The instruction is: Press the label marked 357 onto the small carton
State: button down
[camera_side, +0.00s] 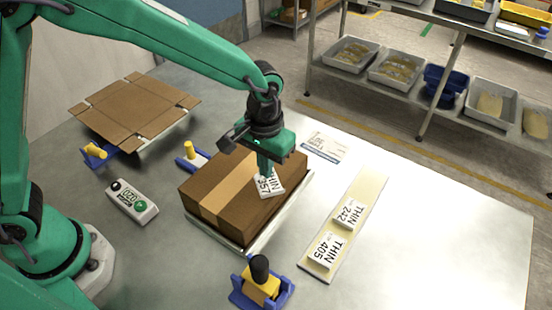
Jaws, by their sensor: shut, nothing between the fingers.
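The small carton (237,221) is a closed brown box with a paler tape strip across its top, sitting on a light plate near the middle of the table. The white label marked 357 (271,185) lies at the carton's upper right, over its top edge. My gripper (267,172) is shut, its tips down at the label with nothing between them. The tips cover part of the label, and whether they touch it cannot be told exactly. Two more labels, marked 242 (350,214) and 405 (326,249), lie on a cream strip (371,187) to the right.
A flattened carton (135,108) lies on a stand at the back left. A small display box (132,201) with a green button is at left. Yellow-and-blue clamps (261,285) stand around the carton. A printed card (325,146) lies behind. The table's right side is clear.

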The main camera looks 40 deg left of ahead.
jog(key=shift+f, duration=0.5)
dwell(0.8)
jog(key=shift+r, duration=0.1)
jog(key=shift+r, duration=3.4)
jog(key=s+a+r+t, duration=0.1)
jog(key=s+a+r, duration=0.25)
jog(key=a, duration=0.25)
jog(key=s+a+r+t, duration=0.2)
jog(key=a+r, duration=0.3)
jog(key=a, duration=0.2)
jog(key=s+a+r+t, duration=0.1)
jog(key=s+a+t, duration=0.1)
jog(key=s+a, duration=0.7)
jog(key=shift+s+r+t, duration=0.15)
jog(key=shift+s+t, duration=0.15)
jog(key=shift+s, duration=0.2)
